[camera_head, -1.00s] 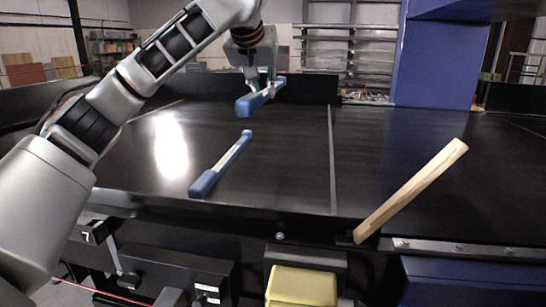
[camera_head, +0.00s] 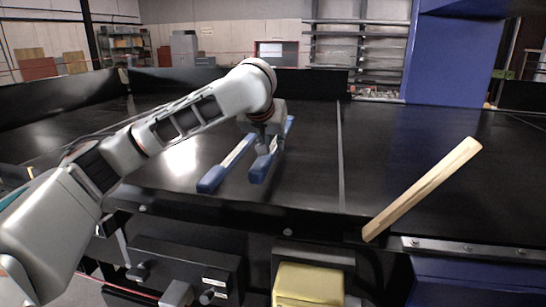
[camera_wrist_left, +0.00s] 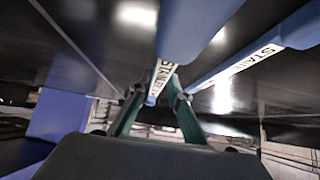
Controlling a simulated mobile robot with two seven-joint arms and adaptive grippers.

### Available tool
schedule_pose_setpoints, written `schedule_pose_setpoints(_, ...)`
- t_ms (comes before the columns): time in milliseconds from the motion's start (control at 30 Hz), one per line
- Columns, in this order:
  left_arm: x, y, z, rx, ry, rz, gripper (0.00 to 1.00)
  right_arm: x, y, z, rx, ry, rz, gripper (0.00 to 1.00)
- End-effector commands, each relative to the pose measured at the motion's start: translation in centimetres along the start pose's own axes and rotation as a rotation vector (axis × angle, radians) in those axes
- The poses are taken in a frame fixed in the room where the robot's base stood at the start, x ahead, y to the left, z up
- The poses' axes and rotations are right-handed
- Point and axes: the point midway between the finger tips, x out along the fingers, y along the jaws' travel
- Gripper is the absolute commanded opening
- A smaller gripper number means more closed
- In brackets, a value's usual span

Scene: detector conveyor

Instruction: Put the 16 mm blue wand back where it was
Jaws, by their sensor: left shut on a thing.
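My left gripper (camera_head: 268,146) is shut on a blue wand (camera_head: 262,168) with a white labelled middle. It holds the wand low over the black conveyor belt (camera_head: 305,150); I cannot tell whether the wand touches the belt. A second, similar blue wand (camera_head: 211,180) lies on the belt just to the left, roughly parallel. In the left wrist view the held wand (camera_wrist_left: 190,25) runs between the fingers (camera_wrist_left: 158,92), and the other wand (camera_wrist_left: 300,28) is at the right. The size markings are not readable, so I cannot tell which wand is 16 mm. My right gripper is not in view.
A wooden bar (camera_head: 425,186) slants at the front right, over the belt's front edge. A yellow block (camera_head: 308,286) is at the bottom, below the belt. A blue pillar (camera_head: 455,60) stands at the back right. The belt between the held wand and the bar is clear.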

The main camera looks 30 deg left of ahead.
Motion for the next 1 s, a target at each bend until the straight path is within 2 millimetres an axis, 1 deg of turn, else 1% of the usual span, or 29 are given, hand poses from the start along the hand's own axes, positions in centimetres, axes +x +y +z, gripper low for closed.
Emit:
schedule_pose_setpoints(67,0.4,-0.1,0.4,0.001,0.000,-0.001,0.00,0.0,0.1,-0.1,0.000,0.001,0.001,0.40)
schedule_pose_setpoints(300,2.7,-0.1,2.7,0.001,-0.001,-0.001,0.00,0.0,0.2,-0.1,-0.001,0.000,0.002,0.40)
schedule_pose_setpoints(700,3.1,0.0,3.1,0.000,0.001,0.000,0.00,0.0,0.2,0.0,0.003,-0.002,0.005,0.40)
schedule_pose_setpoints(733,3.1,0.0,3.2,0.001,0.000,0.000,0.20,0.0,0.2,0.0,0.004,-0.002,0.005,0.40)
schedule_pose_setpoints(800,3.1,0.0,3.2,0.000,0.000,0.000,0.34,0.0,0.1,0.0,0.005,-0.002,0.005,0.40)
schedule_pose_setpoints(1000,3.1,0.0,3.1,0.001,0.000,-0.001,0.34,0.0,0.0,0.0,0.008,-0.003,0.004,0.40)
